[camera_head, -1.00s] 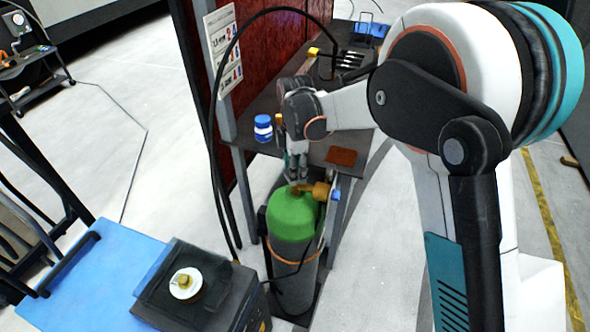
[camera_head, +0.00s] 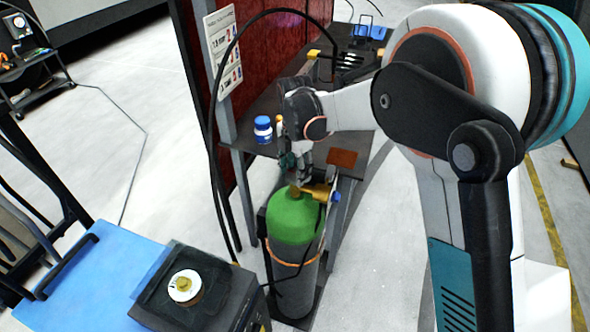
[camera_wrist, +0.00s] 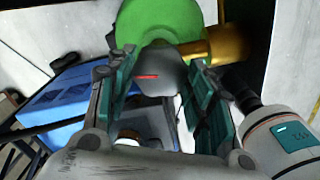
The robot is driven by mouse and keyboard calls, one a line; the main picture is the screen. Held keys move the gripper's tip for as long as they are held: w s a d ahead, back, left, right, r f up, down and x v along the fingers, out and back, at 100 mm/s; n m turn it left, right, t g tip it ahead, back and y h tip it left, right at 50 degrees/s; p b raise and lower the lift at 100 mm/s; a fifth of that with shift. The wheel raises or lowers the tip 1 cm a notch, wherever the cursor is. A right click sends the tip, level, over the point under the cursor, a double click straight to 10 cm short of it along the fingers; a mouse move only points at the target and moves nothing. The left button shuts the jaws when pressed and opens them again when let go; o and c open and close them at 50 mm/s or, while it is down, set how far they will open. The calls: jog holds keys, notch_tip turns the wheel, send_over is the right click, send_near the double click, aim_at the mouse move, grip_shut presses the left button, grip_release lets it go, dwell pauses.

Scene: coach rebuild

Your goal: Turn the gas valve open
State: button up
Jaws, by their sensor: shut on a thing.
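The gas cylinder (camera_head: 294,240) stands upright below the table's end, with a green top and a grey body. A brass fitting (camera_head: 318,191) sticks out to the right at its neck and also shows in the wrist view (camera_wrist: 215,48). My gripper (camera_head: 297,173) is directly above the cylinder's neck. In the wrist view, a dark grey valve knob (camera_wrist: 162,75) with a red mark sits between the teal-padded fingers, and my gripper is shut on it. The fingers and wrist hide the valve in the head view.
A dark table (camera_head: 262,136) behind the cylinder bears a blue-and-white jar (camera_head: 263,129) and a brown plate (camera_head: 342,158). A black hose arches down beside the post. A dark box (camera_head: 217,313) on a blue surface (camera_head: 88,280) stands at front left. Floor right of the cylinder is clear.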

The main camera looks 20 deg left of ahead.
aim_at(295, 173)
dwell(0.3)
jog(key=o, duration=1.1)
jog(key=shift+c, duration=0.2)
jog(key=shift+r, duration=0.1)
notch_tip(295, 173, up, 12)
